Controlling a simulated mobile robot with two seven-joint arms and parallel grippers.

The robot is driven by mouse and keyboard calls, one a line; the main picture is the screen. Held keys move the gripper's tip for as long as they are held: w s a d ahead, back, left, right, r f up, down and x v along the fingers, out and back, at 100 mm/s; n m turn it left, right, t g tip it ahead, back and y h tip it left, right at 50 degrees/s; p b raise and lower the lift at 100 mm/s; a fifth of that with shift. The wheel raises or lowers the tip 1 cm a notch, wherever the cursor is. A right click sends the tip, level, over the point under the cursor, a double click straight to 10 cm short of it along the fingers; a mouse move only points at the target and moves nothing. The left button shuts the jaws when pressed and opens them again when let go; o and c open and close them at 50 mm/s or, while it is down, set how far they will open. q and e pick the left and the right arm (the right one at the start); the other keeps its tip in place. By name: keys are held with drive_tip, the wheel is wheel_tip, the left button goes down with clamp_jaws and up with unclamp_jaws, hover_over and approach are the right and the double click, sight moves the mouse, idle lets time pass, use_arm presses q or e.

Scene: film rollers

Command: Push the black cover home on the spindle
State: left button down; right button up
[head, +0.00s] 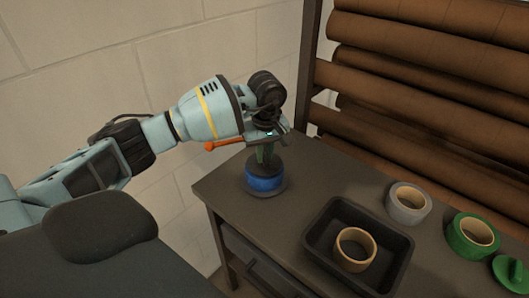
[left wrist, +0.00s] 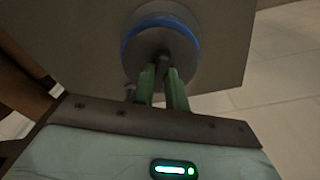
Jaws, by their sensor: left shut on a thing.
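The blue roll (head: 264,182) stands at the left end of the table, on a dark round base. The black cover (head: 259,168) lies over the top of the blue roll. In the left wrist view, the black cover (left wrist: 147,43) is a dark disc with the blue roll (left wrist: 160,22) showing as a ring around it. My left gripper (head: 266,158) is above it, pointing down, with its green fingers (left wrist: 163,85) shut on the cover's knob. The spindle is hidden under the cover, and I cannot tell whether a gap is left below it. My right gripper is out of view.
A black tray (head: 318,238) holds a tan ring (head: 355,250). A grey roll (head: 408,203), a green roll (head: 473,236) and a green knobbed piece (head: 511,272) are to the right. Brown rolls (head: 430,60) fill the rack behind. An orange bar (head: 223,144) shows beside my wrist.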

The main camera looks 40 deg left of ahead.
use_arm(q)
drive_tip(key=shift+f, duration=0.15)
drive_tip(key=c, duration=0.8)
unclamp_jaws()
drive_tip(key=shift+o, duration=0.2)
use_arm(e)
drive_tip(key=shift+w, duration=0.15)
use_arm(q)
drive_tip(key=shift+r+p, duration=0.9)
drive_tip(key=shift+r, duration=1.35)
drive_tip(key=shift+r+p, duration=0.45)
drive_tip(key=shift+r, duration=0.9)
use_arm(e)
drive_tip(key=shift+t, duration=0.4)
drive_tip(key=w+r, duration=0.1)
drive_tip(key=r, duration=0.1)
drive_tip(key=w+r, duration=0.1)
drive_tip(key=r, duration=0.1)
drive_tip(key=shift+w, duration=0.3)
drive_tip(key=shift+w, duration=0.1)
